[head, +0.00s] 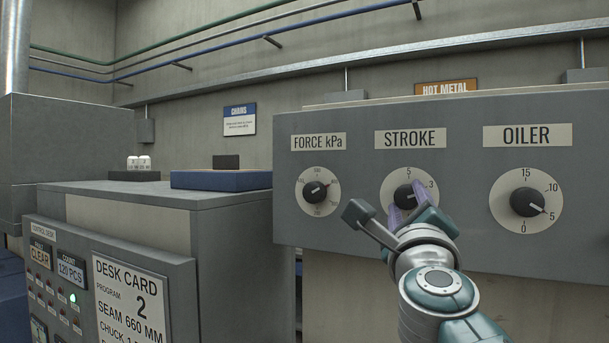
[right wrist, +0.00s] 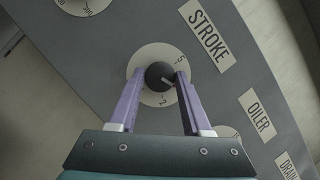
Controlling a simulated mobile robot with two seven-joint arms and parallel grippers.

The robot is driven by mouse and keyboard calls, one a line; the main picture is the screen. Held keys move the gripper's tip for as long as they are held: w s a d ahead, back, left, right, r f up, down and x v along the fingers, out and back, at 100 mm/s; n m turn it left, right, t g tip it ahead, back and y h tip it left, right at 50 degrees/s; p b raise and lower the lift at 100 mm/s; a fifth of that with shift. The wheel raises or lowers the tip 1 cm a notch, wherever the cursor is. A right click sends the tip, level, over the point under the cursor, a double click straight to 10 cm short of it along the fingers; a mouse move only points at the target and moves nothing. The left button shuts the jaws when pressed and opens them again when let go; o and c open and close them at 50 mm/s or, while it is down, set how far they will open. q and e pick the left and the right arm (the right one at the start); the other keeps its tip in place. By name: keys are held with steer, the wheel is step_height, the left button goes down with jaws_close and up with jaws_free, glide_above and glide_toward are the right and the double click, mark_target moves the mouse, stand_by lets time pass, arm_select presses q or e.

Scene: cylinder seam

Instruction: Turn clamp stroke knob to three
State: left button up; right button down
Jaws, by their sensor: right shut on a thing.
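The STROKE knob (head: 404,196) is a dark round knob on a pale dial under the STROKE label (head: 410,139) on the grey panel. In the head view a 5 shows at the dial's top and a 3 at its right. My right gripper (head: 408,212) has its purple fingers on the knob. In the right wrist view the gripper (right wrist: 157,80) is shut on the knob (right wrist: 160,74), one finger on each side. The white pointer line aims to the lower right there, toward the right finger, which hides part of the dial. My left gripper is not in view.
The FORCE kPa dial (head: 317,190) is to the left and the OILER dial (head: 527,201) to the right on the same panel. A desk cabinet (head: 130,200) with a desk card (head: 130,297) stands at the left.

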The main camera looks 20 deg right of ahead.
steer(key=shift+r+n+y+p, duration=0.15)
steer(key=shift+n+y+p, duration=0.35)
steer(key=shift+n+p, duration=0.6)
steer(key=shift+c, duration=1.7)
jaws_free()
